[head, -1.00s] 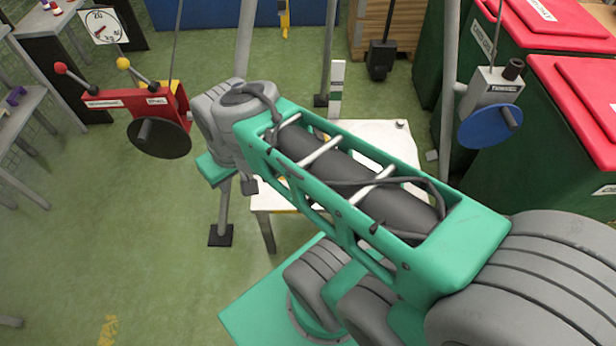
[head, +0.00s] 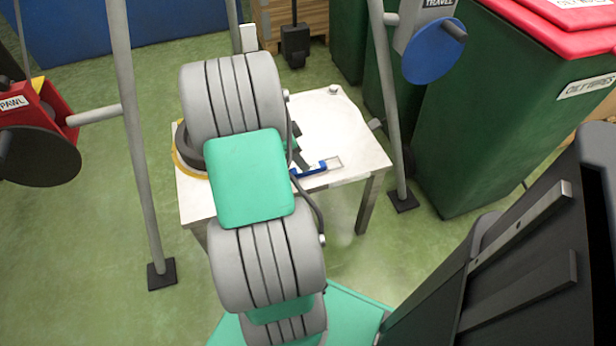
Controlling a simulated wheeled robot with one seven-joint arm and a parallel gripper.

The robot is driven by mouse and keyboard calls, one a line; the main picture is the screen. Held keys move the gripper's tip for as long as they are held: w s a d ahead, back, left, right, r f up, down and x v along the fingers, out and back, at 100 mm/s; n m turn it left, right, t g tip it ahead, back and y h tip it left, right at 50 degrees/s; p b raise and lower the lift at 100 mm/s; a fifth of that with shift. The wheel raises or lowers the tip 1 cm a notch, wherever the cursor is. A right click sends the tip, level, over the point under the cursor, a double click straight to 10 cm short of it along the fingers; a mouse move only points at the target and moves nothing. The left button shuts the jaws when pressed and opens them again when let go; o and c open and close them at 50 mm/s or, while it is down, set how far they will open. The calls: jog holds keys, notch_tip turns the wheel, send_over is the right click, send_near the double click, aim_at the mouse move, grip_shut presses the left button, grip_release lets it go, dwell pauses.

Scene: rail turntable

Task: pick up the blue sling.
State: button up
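A small blue item (head: 318,168), which looks like the blue sling, lies on the white table (head: 350,140) close to its front edge, beside a pale rectangular outline. My green and grey arm stands over the table's left part and hides much of it. A small dark part (head: 301,156) shows at the arm's right side, close to the blue item. It may belong to my gripper, but I cannot tell. The gripper's fingers cannot be made out, nor whether they touch the blue item.
A yellow-edged dark round thing (head: 183,150) is partly hidden at the table's left. Grey poles flank the table. A red winch box (head: 40,112) stands left, a blue disc (head: 435,50) upper right. Green bins (head: 480,130) with red lids fill the right. Green floor is open in front.

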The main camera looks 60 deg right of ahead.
aim_at(321, 166)
jog(key=b+x, duration=0.1)
jog(key=x, duration=0.4)
jog(key=shift+s+f+b, duration=0.1)
jog(key=shift+f+b, duration=0.25)
jog(key=shift+r, duration=0.1)
grip_shut()
